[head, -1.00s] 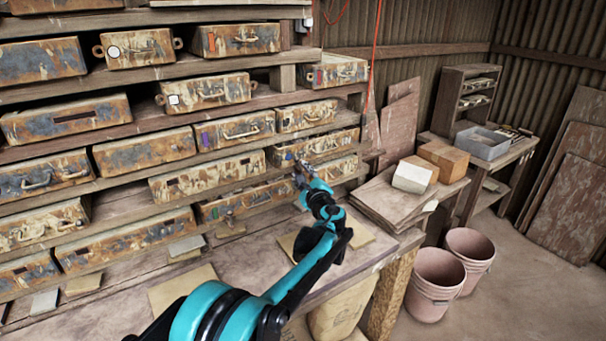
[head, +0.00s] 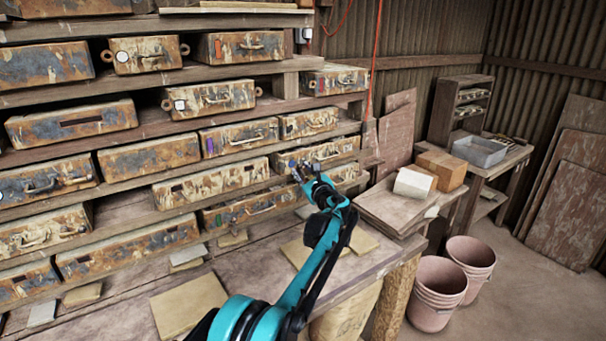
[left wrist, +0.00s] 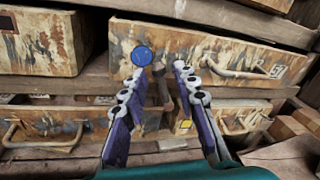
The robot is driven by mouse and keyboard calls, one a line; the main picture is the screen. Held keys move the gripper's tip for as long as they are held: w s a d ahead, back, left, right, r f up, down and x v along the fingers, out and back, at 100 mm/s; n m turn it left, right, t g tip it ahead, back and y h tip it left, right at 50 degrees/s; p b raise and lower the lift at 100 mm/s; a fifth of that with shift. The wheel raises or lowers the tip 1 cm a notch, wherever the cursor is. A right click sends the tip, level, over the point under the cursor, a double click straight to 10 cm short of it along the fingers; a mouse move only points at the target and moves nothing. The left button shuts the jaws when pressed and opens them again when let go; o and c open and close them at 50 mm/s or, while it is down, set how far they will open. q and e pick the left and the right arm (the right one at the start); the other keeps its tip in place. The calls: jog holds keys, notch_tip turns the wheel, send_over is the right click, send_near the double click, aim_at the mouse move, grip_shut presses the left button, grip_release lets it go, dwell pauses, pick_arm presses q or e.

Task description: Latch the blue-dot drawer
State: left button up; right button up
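The blue-dot drawer (head: 325,151) is a rusty, paint-flaked drawer in the rack, in front of my left arm. In the left wrist view its front (left wrist: 222,50) fills the upper part, with a blue dot (left wrist: 141,56) at its left and a bar handle (left wrist: 235,70) to the right. My left gripper (head: 303,170) is at its lower left front. In the left wrist view the two fingers of the left gripper (left wrist: 158,78) are apart, just below and right of the dot. A brown upright piece (left wrist: 163,92) shows between them; contact cannot be told. My right gripper is out of view.
A yellow-marked drawer (left wrist: 225,115) lies just below, and another drawer (left wrist: 45,45) is to the left. The workbench (head: 240,270) under the rack carries flat tiles. A stack of boards (head: 390,205) with boxes and pink buckets (head: 437,285) stand to the right.

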pick_arm(q)
grip_shut()
jog(key=shift+d+r+m+p, duration=0.1)
jog(key=shift+r+m+p, duration=0.2)
jog(key=shift+p, duration=0.3)
jog(key=shift+w+d+m+p, duration=0.1)
jog(key=shift+w+m+p, duration=0.15)
jog(key=shift+p, duration=0.2)
jog(key=shift+f, duration=0.1)
jog(key=shift+s, duration=0.1)
grip_release()
jog(key=shift+s+d, duration=0.1)
